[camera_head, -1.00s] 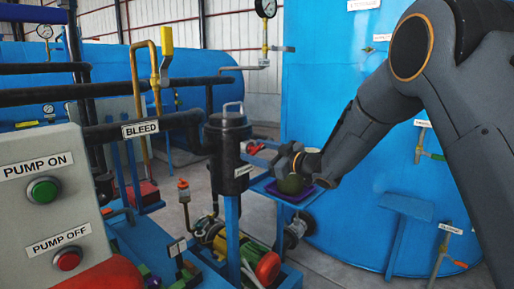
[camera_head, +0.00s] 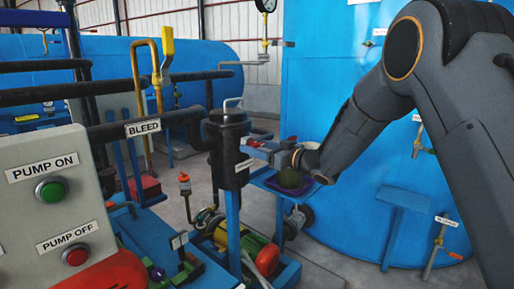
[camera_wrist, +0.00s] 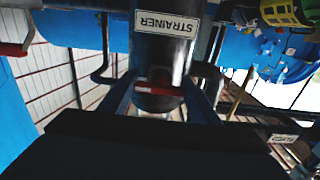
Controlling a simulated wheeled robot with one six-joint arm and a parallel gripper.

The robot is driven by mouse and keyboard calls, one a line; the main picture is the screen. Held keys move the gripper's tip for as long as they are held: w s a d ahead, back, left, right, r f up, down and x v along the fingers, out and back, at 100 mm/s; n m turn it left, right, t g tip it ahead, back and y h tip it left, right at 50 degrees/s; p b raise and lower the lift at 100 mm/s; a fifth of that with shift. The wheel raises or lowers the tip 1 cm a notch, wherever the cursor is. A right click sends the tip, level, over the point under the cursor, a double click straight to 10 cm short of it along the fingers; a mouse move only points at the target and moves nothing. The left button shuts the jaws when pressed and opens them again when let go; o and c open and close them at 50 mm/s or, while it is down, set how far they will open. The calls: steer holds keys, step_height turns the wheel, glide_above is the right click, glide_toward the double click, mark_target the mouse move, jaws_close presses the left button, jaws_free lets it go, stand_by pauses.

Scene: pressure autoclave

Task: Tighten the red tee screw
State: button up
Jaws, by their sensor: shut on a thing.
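The strainer (camera_head: 228,150) is a black upright cylinder on a blue post, left of my gripper. Its label and dark body (camera_wrist: 165,55) fill the upper middle of the wrist view. The red tee screw (camera_wrist: 158,88) shows as a red bar across the strainer's end, between my fingers. My gripper (camera_wrist: 160,98) is shut on it. In the head view, my gripper (camera_head: 253,150) reaches from the right to the strainer's side. The jaws' contact is partly hidden there, with only a little red visible.
The BLEED pipe (camera_head: 150,127) runs left of the strainer. A pump panel (camera_head: 50,190) stands at front left. A large blue tank (camera_head: 340,60) is behind my arm.

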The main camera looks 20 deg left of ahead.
steer(key=shift+s+f, duration=0.1)
steer(key=shift+f, duration=0.1)
steer(key=o, duration=1)
steer(key=shift+r, duration=0.15)
steer(key=shift+o, duration=0.2)
steer(key=b+v, duration=0.1)
steer(key=v, duration=0.6)
steer(key=shift+d+b, duration=0.3)
steer(key=shift+d, duration=0.05)
